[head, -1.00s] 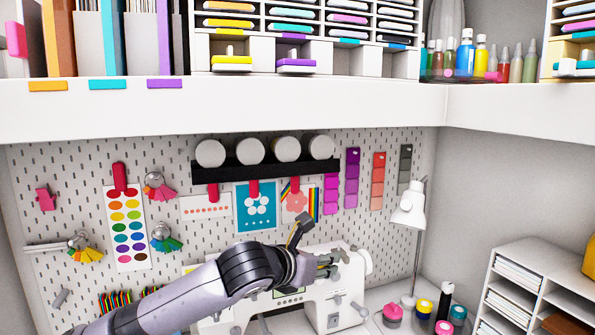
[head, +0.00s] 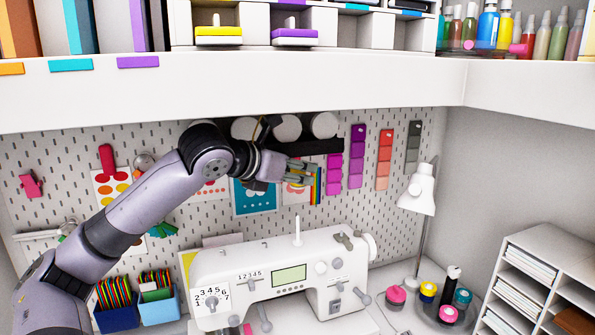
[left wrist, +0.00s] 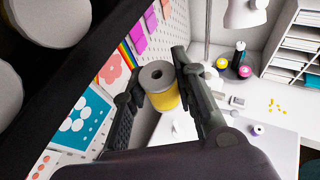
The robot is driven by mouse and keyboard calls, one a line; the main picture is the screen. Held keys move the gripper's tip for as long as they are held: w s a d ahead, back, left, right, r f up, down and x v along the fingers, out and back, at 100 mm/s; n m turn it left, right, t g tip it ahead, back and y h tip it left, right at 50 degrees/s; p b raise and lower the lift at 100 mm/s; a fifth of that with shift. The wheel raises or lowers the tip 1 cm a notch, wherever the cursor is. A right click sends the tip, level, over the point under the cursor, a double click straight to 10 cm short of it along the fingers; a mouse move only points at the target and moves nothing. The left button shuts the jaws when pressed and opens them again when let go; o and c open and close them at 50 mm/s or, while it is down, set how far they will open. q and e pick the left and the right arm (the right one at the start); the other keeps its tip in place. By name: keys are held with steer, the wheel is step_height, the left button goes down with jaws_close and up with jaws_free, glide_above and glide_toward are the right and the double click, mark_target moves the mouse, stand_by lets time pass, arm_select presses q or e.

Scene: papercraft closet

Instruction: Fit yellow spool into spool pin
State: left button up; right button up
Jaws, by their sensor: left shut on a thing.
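My left gripper (head: 302,172) is shut on the yellow spool (left wrist: 165,99), which has a grey top with a dark hole. In the left wrist view the spool sits upright between the two fingers (left wrist: 163,97). In the head view I cannot make out the spool at the gripper. The white spool pin (head: 298,232) stands upright on top of the white sewing machine (head: 320,248). The gripper is in the air above the pin, in front of the pegboard, and the spool is apart from the pin. My right gripper is not in view.
A black rail (head: 315,147) with white round containers hangs on the pegboard close to the left gripper. A white shelf (head: 230,95) runs above. A desk lamp (head: 417,190) and a tray of colourful spools and bottles stand right of the machine.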

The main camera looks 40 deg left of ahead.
mark_target(297, 242)
arm_select(q)
steer(key=shift+f+b, duration=0.4)
steer(key=shift+f, duration=0.2)
step_height(297, 242, down, 3)
steer(key=b, duration=0.2)
steer(key=shift+f+b, duration=0.2)
steer(key=shift+b, duration=0.15)
steer(key=shift+f+b, duration=0.5)
steer(key=shift+f, duration=0.05)
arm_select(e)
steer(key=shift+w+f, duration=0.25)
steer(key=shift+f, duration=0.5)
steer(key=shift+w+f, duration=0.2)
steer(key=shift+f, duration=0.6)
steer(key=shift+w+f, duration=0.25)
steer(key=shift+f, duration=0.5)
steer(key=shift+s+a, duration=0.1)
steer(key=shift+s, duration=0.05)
arm_select(q)
steer(key=shift+b, duration=0.4)
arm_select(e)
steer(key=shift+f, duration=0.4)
arm_select(q)
steer(key=shift+f+b, duration=3.7)
steer(key=shift+f, duration=0.1)
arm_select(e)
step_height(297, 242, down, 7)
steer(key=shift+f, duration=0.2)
arm_select(q)
steer(key=o, duration=0.9)
